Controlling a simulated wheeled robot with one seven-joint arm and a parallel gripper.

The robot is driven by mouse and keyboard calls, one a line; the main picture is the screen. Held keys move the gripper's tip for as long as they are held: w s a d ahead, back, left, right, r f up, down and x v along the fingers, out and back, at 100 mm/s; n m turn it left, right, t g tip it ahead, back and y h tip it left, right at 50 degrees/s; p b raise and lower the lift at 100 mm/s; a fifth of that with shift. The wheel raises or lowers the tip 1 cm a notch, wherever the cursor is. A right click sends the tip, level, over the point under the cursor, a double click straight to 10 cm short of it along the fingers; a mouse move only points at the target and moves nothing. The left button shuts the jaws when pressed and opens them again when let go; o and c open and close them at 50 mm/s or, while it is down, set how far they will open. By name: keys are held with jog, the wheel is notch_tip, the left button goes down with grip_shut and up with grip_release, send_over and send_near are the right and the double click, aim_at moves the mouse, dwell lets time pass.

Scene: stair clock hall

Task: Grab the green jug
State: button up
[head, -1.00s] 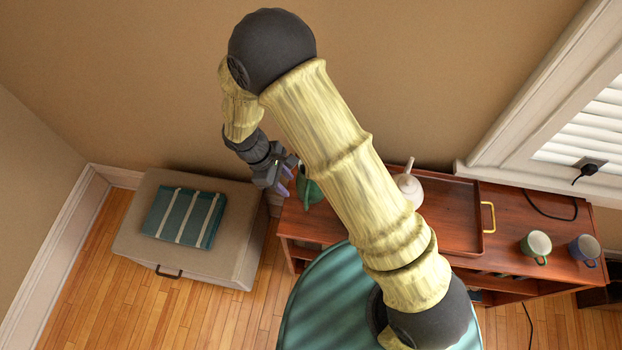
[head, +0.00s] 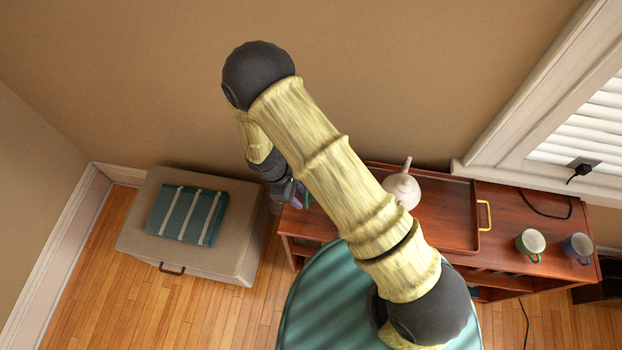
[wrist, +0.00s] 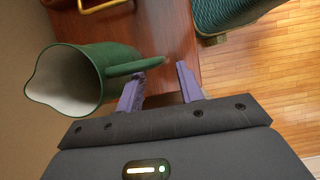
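The green jug (wrist: 90,80) is in the left part of the wrist view, its pale inside showing. Its handle reaches right, to just ahead of my gripper (wrist: 158,88). My gripper's two purple fingers are apart with a clear gap between them. The end of the handle lies near the tips, close to the left finger; I cannot tell whether they touch. In the head view my gripper (head: 299,194) is at the left end of the wooden cabinet (head: 300,222), largely behind my arm. Only a sliver of green shows there, and the rest of the jug is hidden.
A tray with yellow handles (head: 486,216) lies on the cabinet, with a white long-necked vessel (head: 403,189) by its left side. A green mug (head: 530,244) and a blue mug (head: 577,247) stand at the right. A beige box seat (head: 235,245) bears a folded striped cloth (head: 187,214).

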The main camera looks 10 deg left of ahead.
jog(key=shift+p+x, duration=0.7)
jog(key=shift+x, duration=1.2)
jog(key=shift+d, duration=0.1)
jog(key=shift+c, duration=0.3)
grip_shut()
jog(key=shift+r, duration=0.15)
